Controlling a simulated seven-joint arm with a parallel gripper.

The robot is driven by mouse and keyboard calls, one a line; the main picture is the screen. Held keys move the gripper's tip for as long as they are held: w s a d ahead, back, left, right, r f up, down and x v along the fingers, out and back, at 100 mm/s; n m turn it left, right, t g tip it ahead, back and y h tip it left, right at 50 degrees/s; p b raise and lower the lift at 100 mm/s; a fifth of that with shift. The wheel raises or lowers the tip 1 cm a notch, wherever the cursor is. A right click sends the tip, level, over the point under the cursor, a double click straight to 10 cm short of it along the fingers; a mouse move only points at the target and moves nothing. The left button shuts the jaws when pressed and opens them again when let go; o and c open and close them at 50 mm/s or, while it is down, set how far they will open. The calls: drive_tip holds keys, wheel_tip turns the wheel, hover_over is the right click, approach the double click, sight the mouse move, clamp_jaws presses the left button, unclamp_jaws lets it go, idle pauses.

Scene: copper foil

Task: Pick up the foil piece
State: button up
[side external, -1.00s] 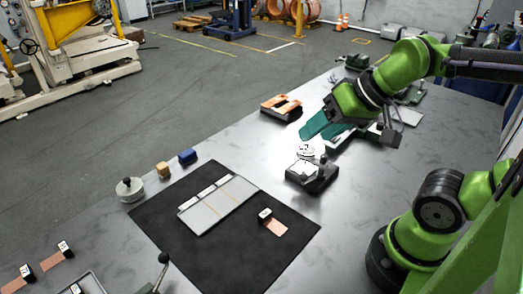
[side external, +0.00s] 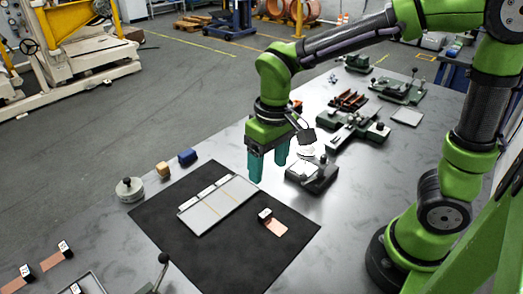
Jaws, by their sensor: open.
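A copper foil piece (side external: 277,229) lies flat on the black mat (side external: 210,257), with a small black-and-white block (side external: 265,215) at its upper left end. My gripper (side external: 268,172) points down, with its two teal fingers apart and nothing between them. It is above the far right edge of the mat, higher than the foil piece and farther back in the picture. More copper foil pieces with similar blocks (side external: 64,247) lie at the lower left, off the mat.
A grey plate (side external: 218,204) lies on the mat left of the foil. A dial-topped device (side external: 312,174) stands just right of my gripper. A blue block (side external: 187,156), a tan block (side external: 163,169) and a round weight (side external: 130,188) stand beyond the mat.

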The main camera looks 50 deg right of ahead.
hover_over(267, 215)
drive_tip(key=f, duration=1.1)
drive_tip(key=shift+a, duration=0.2)
drive_tip(key=shift+d+f, duration=0.15)
drive_tip(key=shift+f, duration=1.25)
drive_tip(key=shift+d+f, duration=0.1)
drive_tip(key=shift+f, duration=1.25)
drive_tip(key=shift+c, duration=0.3)
